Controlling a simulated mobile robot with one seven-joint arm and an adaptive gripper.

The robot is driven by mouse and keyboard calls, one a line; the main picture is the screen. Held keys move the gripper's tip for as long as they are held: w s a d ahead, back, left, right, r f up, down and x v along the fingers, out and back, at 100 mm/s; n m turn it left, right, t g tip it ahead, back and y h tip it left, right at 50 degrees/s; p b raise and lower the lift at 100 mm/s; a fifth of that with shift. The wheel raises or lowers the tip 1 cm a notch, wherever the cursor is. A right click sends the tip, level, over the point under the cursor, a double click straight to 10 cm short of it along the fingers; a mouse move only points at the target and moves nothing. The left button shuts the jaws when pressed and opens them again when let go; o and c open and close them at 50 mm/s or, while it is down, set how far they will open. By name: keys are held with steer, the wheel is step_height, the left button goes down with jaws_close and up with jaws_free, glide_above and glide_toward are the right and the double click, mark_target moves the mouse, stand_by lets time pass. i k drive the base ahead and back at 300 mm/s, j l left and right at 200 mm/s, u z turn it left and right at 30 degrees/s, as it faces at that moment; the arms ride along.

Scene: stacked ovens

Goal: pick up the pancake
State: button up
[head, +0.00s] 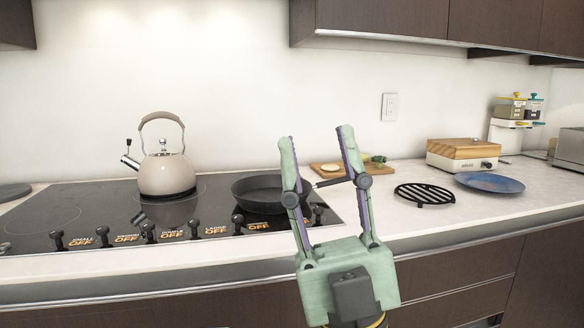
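My gripper (317,138) is in front of the counter, fingers up and spread apart, with nothing between them. A dark frying pan (258,199) sits on the right part of the black cooktop, left of my gripper. Its handle points right and passes behind the fingers. The pan's inside looks dark, and I cannot make out a pancake in it. A small pale round piece (331,167) lies on a wooden board (326,173) behind my gripper. It is too small to tell whether it is the pancake.
A cream kettle (167,175) stands on the cooktop (60,215), with knobs along its front edge. A black slatted trivet (424,194), a blue plate (489,182) and a wood-topped box (463,153) are on the right. The counter's front right is clear. Cabinets (400,18) hang above.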

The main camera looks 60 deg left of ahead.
mark_target(328, 168)
steer(key=u, duration=1.75)
steer(key=i+l+u, duration=0.1)
steer(key=l+u, duration=0.15)
steer(key=l, duration=0.65)
steer(key=l+u, duration=0.3)
steer(key=l, duration=0.55)
steer(key=i+l+u, duration=0.15)
steer(key=l, duration=0.4)
steer(key=l+u, duration=0.15)
steer(key=l, duration=0.35)
steer(key=i, duration=1.2)
